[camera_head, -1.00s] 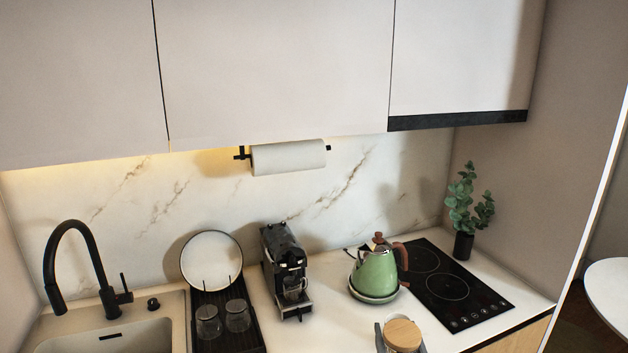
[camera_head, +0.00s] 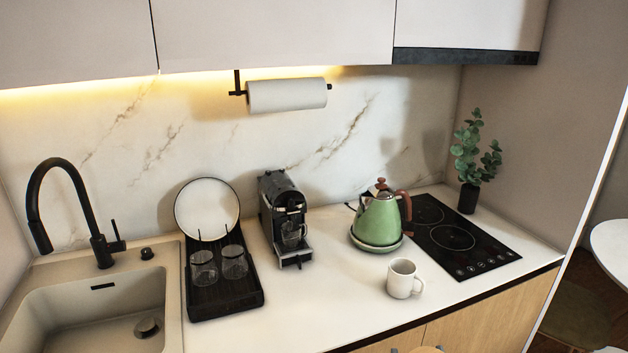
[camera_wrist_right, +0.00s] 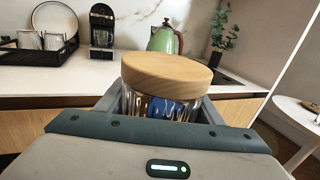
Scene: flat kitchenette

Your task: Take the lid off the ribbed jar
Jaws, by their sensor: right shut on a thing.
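The ribbed jar (camera_wrist_right: 160,107) is clear ribbed glass with something blue showing in or through it. Its round wooden lid (camera_wrist_right: 166,70) sits on top of it. In the right wrist view my right gripper (camera_wrist_right: 162,101) has a grey finger on each side of the jar's glass body, below the lid, and is shut on the jar. The jar is upright, in front of the counter edge. In the head view only a sliver of what looks like the lid shows at the bottom edge. My left gripper is not in view.
A white mug (camera_head: 401,279) stands near the counter's front edge. Behind it are a green kettle (camera_head: 377,221), a black hob (camera_head: 452,240) and a coffee machine (camera_head: 285,215). A dark rack (camera_head: 225,304) with glasses is beside the sink (camera_head: 90,300). The counter (camera_head: 300,310) is bare at front centre.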

